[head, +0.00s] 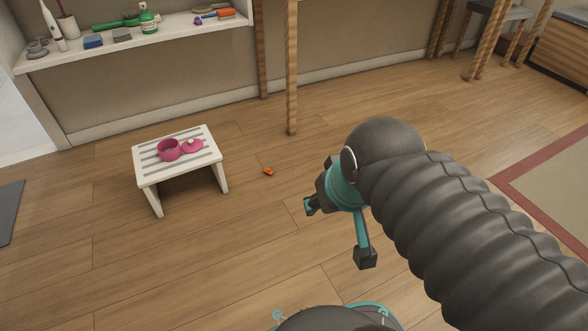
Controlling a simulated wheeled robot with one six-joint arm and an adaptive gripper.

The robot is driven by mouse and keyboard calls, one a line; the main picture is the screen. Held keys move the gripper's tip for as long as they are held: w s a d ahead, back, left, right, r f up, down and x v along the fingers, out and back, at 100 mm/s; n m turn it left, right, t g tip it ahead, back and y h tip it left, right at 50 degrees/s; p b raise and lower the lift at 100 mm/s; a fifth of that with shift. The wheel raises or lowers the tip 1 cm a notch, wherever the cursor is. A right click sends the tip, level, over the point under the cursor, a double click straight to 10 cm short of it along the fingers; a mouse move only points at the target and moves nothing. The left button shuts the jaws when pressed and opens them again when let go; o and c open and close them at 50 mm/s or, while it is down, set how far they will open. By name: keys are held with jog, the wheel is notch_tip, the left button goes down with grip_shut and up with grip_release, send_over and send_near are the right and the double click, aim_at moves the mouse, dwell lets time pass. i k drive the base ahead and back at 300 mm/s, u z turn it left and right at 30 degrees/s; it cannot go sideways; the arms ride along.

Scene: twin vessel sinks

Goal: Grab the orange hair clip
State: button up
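A small orange hair clip (268,171) lies on the wooden floor in the head view, to the right of a white slatted stool. My gripper (338,231) is to the right of the clip and nearer to me, apart from it. Its two fingers are spread wide, with nothing seen between them. The clip is in plain view, but it is too small to make out its shape in detail.
The white stool (147,153) holds a pink pot (170,149) and a pink lid (192,146). A wooden post (292,70) stands behind the clip. A white shelf (190,34) with toiletries runs along the wall. Floor around the clip is clear.

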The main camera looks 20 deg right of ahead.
aim_at(268, 171)
jog(key=z, duration=1.15)
jog(key=i, duration=1.65)
jog(key=u, duration=3.15)
